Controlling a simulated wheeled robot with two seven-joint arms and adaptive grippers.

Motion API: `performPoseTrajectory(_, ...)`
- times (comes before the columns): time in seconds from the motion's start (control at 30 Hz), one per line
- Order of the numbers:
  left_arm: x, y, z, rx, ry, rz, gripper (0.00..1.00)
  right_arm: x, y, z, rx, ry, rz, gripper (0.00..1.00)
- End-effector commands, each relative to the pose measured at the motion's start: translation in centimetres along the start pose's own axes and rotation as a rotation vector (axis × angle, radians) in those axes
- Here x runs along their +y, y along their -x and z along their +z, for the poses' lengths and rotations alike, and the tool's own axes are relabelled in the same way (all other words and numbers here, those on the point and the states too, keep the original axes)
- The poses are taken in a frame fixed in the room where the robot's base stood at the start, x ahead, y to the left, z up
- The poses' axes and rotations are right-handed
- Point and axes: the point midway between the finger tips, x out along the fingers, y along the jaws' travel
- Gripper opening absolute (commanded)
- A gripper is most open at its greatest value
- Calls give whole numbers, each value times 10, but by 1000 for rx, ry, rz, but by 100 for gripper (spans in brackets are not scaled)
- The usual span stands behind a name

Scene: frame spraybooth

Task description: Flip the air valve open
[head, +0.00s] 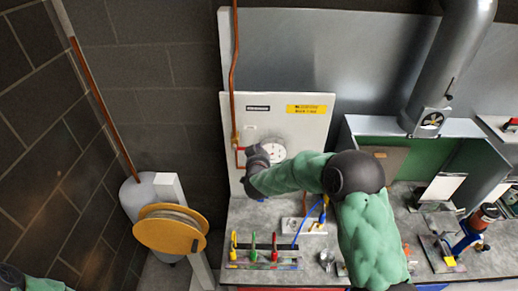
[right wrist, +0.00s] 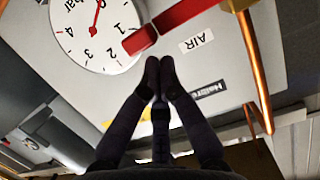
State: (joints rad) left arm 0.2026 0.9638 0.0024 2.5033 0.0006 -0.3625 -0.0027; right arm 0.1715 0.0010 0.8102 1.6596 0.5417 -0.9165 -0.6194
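The air valve's red lever (right wrist: 180,22) runs from a brass fitting at the top right of the right wrist view down to a blunt end beside the pressure gauge (right wrist: 92,30). An AIR label (right wrist: 197,41) is on the panel beside it. My right gripper (right wrist: 160,62) has its fingertips together with nothing between them, just below the lever's end; I cannot tell if they touch it. In the head view my right gripper (head: 256,163) is at the pale panel (head: 300,125), below left of the gauge (head: 273,149), and covers the lever. My left gripper is out of frame.
A copper pipe (head: 233,75) runs up the panel's left side. Below, the bench holds a rack of coloured handles (head: 265,257) and a blue hose (head: 308,218). A green-lined booth (head: 380,126) stands right. A yellow reel (head: 170,230) stands lower left.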

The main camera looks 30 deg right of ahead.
Motion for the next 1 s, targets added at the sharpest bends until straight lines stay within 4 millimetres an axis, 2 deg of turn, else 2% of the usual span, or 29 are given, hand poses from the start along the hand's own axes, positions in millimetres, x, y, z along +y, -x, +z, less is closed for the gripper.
performPoseTrajectory(0.2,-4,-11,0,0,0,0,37,2,-1,5,1,-35,-9,0)
performPoseTrajectory(0.77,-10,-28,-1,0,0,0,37,4,-3,12,0,-101,-25,0)
performPoseTrajectory(1.0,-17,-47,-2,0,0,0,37,5,-5,22,0,-167,-41,0)
